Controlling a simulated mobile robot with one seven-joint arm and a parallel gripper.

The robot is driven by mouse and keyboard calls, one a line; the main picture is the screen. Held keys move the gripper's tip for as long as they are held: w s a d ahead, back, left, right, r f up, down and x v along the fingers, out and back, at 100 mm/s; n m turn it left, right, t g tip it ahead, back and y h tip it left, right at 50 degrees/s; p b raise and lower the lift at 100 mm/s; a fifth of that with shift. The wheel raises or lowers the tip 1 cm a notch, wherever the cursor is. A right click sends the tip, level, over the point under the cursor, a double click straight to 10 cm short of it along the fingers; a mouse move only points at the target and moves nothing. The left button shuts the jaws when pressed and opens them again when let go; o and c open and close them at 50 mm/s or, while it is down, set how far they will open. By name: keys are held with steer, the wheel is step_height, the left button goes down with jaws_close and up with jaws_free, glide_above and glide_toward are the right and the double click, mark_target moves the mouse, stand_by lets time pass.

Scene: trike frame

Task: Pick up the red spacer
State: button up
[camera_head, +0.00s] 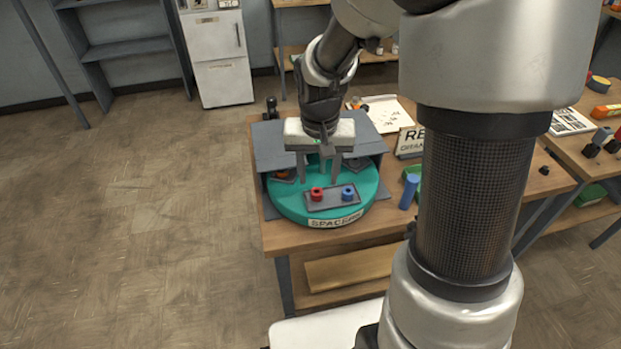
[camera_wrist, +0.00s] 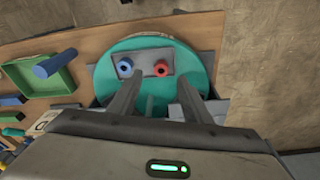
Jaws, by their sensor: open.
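The red spacer (camera_head: 317,194) is a short red ring standing on a grey plate (camera_head: 333,204) at the front of a teal turntable (camera_head: 368,199). A blue spacer (camera_head: 348,193) stands to its right on the same plate. In the wrist view the red spacer (camera_wrist: 160,68) is right of the blue spacer (camera_wrist: 125,65). My gripper (camera_head: 319,181) is open and empty, its two fingers pointing down above the turntable, just behind the spacers in the head view. In the wrist view its fingertips (camera_wrist: 158,82) are apart, with the red spacer just beyond the space between them.
A grey cover (camera_head: 270,147) stands over the rear of the turntable. An orange part (camera_head: 282,174) lies beneath it. A blue cylinder (camera_head: 409,191) and a green bin (camera_wrist: 48,77) are beside the turntable on the wooden table (camera_head: 262,218). A dark knob-like object (camera_head: 271,106) stands behind.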

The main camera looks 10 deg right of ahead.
mark_target(317, 195)
steer(key=shift+w+f+b, duration=0.15)
steer(key=shift+w+f, duration=0.05)
steer(key=shift+f, duration=0.8)
steer(key=shift+w+f+b, duration=0.15)
steer(key=shift+w+f, duration=0.05)
steer(key=shift+f, duration=0.85)
steer(key=shift+w+f+b, duration=0.15)
steer(key=shift+w+f, duration=0.05)
steer(key=shift+f, duration=0.8)
steer(key=shift+c, duration=0.3)
steer(key=c, duration=1.1)
